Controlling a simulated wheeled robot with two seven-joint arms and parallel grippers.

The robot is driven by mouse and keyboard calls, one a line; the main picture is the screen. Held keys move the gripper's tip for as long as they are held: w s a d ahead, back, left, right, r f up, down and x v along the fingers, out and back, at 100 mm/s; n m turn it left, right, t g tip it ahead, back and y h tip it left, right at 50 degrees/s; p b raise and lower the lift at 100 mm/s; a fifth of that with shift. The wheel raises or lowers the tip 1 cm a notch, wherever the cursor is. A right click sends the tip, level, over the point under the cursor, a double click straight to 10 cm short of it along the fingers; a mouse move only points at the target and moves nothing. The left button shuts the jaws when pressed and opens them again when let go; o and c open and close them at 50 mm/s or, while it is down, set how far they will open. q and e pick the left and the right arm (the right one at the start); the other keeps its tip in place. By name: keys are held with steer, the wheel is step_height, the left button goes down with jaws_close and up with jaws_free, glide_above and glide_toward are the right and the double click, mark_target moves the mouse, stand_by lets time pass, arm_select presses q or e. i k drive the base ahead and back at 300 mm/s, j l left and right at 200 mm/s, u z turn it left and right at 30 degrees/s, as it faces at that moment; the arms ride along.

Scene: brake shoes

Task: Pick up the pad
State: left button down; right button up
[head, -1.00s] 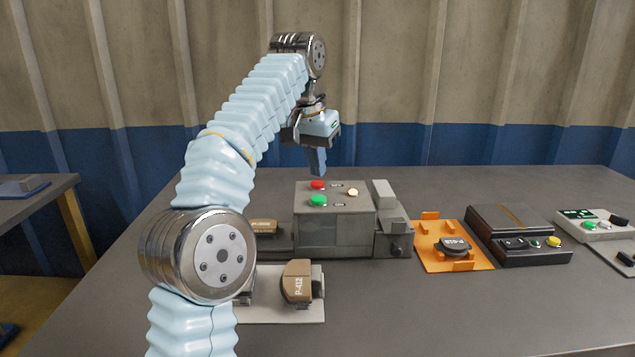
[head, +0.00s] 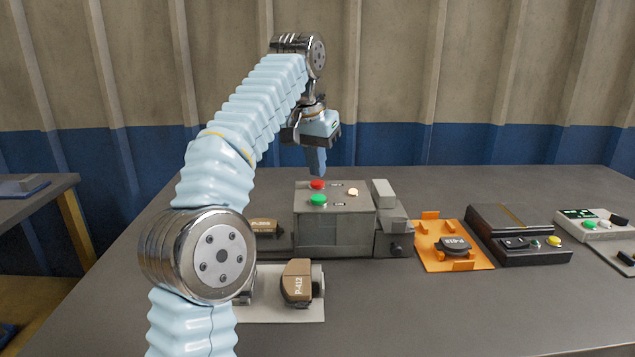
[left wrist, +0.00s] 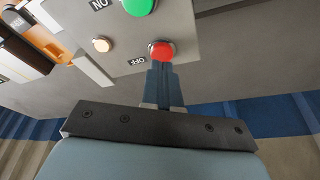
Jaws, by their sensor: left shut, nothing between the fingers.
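A brown pad marked P-412 (head: 297,281) lies on a pale plate (head: 285,316) at the front of the table. Another brown pad (head: 264,226) sits farther back, partly behind my left arm. A dark round pad (head: 453,244) lies in an orange fixture (head: 428,259) to the right. My left gripper (head: 317,173) is shut and empty, pointing down just above the red button (head: 317,185) of the grey control box (head: 335,233). In the left wrist view its fingertips (left wrist: 161,66) overlap the edge of the red button (left wrist: 161,48), marked OFF. I cannot tell whether they touch it. My right gripper is not in view.
The box also carries a green button (head: 318,201) and a lit pale lamp (head: 353,192). A black device (head: 515,238) and a pale panel with buttons (head: 598,226) stand at the right. The table front right is clear. My left arm hides the plate's left part.

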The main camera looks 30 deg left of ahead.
mark_target(261, 226)
steer(key=k+l, duration=0.1)
steer(key=k, duration=0.4)
steer(key=k+l, duration=0.1)
steer(key=k, duration=0.4)
steer(key=k+l, duration=0.15)
steer(key=k, duration=0.35)
